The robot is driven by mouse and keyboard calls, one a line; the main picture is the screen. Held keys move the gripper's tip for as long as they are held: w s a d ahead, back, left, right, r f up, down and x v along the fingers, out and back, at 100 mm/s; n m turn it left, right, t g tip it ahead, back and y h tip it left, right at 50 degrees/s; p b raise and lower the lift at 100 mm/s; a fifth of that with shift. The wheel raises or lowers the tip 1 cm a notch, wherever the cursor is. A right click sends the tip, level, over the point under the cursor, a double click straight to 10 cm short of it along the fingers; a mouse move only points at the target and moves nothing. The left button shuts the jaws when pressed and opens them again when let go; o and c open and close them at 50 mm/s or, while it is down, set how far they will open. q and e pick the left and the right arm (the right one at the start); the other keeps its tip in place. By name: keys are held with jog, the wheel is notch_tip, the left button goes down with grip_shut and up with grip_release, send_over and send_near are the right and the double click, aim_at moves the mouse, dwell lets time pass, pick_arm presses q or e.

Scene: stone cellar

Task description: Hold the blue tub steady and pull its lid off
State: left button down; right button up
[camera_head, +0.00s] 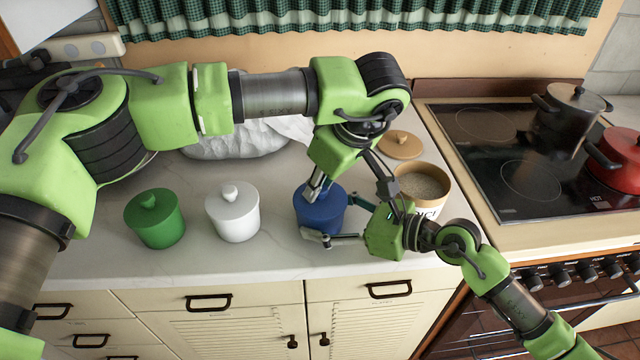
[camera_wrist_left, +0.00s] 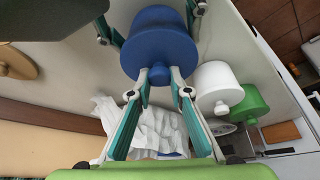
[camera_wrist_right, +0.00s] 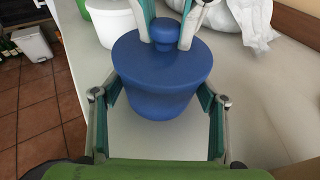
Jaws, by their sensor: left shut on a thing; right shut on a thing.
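The blue tub (camera_head: 318,218) stands upright on the pale counter, partly hidden by my grippers. Its lid with a round knob (camera_wrist_right: 167,30) rests on the tub, with no clear gap at the rim. My left gripper (camera_head: 322,187) comes from above and is shut on the lid's knob; its fingers flank the knob (camera_wrist_left: 146,94) in the left wrist view. My right gripper (camera_head: 333,220) comes in low from the right, with one finger on each side of the tub body. In the right wrist view my right gripper (camera_wrist_right: 160,98) is shut around the tub under the lid.
A white tub (camera_head: 232,218) and a green tub (camera_head: 155,222) stand left of the blue one. An open tan jar (camera_head: 422,186) and a wooden lid (camera_head: 400,145) are on the right. A crumpled pale bag (camera_head: 235,145) lies behind. A hob (camera_head: 490,125) with pots is farther right.

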aim_at(342, 219)
pick_arm(q)
jog(key=shift+s+d, duration=0.1)
jog(key=shift+s, duration=0.05)
pick_arm(e)
jog(key=shift+a, duration=0.25)
pick_arm(q)
jog(key=shift+r, duration=0.6)
pick_arm(e)
jog(key=shift+d, duration=0.1)
pick_arm(q)
jog(key=shift+r, duration=2.1)
pick_arm(e)
jog(key=shift+d+f, duration=0.1)
jog(key=o, duration=0.9)
jog(key=shift+w, duration=0.1)
jog(key=v, duration=0.7)
jog(key=shift+d, duration=0.2)
